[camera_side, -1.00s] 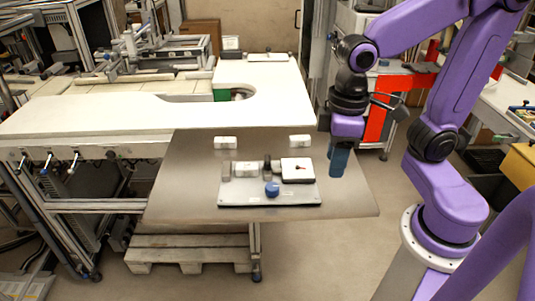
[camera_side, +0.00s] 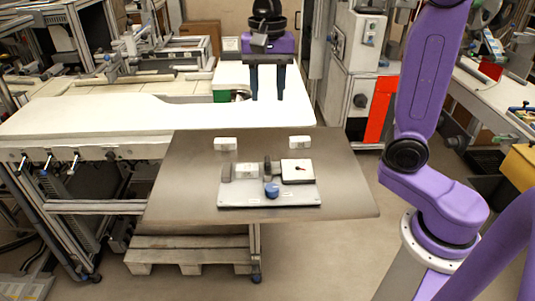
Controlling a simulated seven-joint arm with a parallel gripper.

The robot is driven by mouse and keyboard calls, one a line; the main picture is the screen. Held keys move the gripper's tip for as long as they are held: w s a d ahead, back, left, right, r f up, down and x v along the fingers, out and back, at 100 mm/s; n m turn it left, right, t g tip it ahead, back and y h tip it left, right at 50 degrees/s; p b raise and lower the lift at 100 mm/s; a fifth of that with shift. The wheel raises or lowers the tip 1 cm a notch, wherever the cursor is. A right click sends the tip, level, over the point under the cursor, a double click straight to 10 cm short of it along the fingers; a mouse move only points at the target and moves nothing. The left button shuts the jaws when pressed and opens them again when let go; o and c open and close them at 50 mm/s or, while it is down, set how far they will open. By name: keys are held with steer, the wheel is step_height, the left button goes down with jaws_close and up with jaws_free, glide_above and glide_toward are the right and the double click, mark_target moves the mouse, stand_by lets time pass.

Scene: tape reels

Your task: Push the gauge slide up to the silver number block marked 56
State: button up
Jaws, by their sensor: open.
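A pale base plate (camera_side: 240,202) lies on the grey table. On it stand a grey upright block (camera_side: 227,172), a white block (camera_side: 246,171), a dark upright piece (camera_side: 267,167), a white square dial (camera_side: 298,171) with a dark needle, and a blue knob (camera_side: 271,190). I cannot tell which piece is the gauge slide. Two pale blocks, left (camera_side: 225,143) and right (camera_side: 299,141), lie behind the plate. No number is readable, so the block marked 56 cannot be told. My gripper (camera_side: 268,98) is open and empty, fingers down, appearing above and behind the plate, apart from everything on it.
The grey tabletop (camera_side: 342,200) is bare around the plate, widest at left and right. A long white bench (camera_side: 90,118) adjoins it behind and to the left. Cabinets stand behind at right, and a wooden pallet (camera_side: 190,250) lies below.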

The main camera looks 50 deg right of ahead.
mark_target(267, 159)
step_height(267, 159, down, 17)
steer(key=shift+f, duration=0.15)
stand_by(0.5)
jaws_close()
